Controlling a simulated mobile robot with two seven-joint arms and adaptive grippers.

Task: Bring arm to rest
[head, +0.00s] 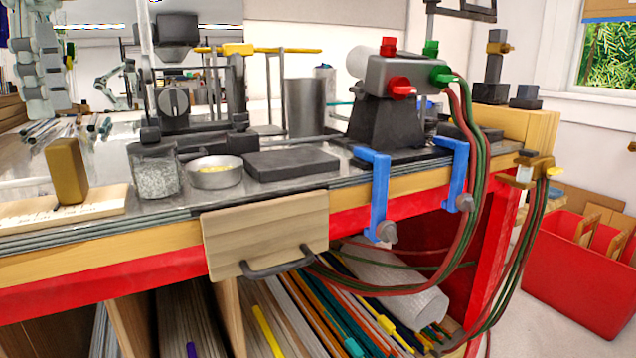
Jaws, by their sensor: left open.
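My left gripper (48,104) is at the upper left edge of the head view, pale grey, with its fingers pointing down. It is open, and I see nothing between its fingers. It appears above the left part of the bench, over an area with several glass rods (62,128). I cannot tell its exact height above them. My right gripper is not in view.
The metal-topped bench (330,178) holds a brown block (67,170), a glass jar (155,172), a metal bowl (215,173), a dark plate (291,163) and a clamped machine (390,100). Hoses (478,170) hang at right. A red bin (580,270) stands on the floor.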

